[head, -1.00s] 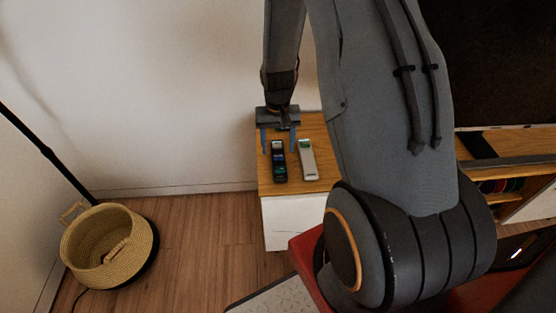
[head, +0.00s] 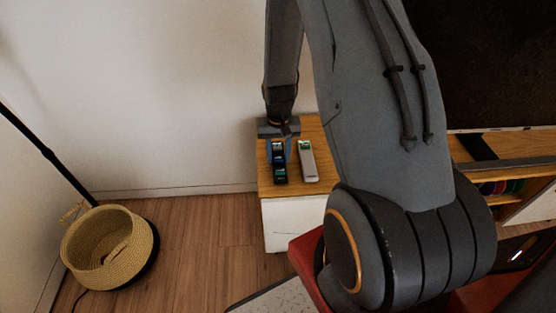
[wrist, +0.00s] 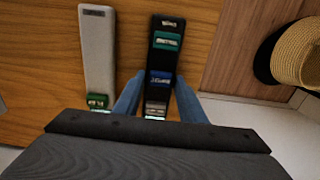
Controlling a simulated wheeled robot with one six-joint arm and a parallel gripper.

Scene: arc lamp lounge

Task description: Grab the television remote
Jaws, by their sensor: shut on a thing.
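A dark remote (head: 280,174) with coloured button blocks lies on the wooden cabinet top. It also shows in the wrist view (wrist: 163,62), lengthwise between my two blue fingers. My gripper (head: 279,156) is shut on this dark remote from above, and the fingers cover part of its sides. A light grey remote (head: 307,163) with a green patch at one end lies just right of it, apart from the fingers. In the wrist view the grey remote (wrist: 98,55) is on the left. Which of the two is the television remote I cannot tell.
The small cabinet (head: 292,128) has a wooden top and stands by the white wall. A woven basket (head: 112,242) sits on the floor at left, beside a dark pole (head: 50,155). A television (head: 490,70) stands at right. The floor between basket and cabinet is clear.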

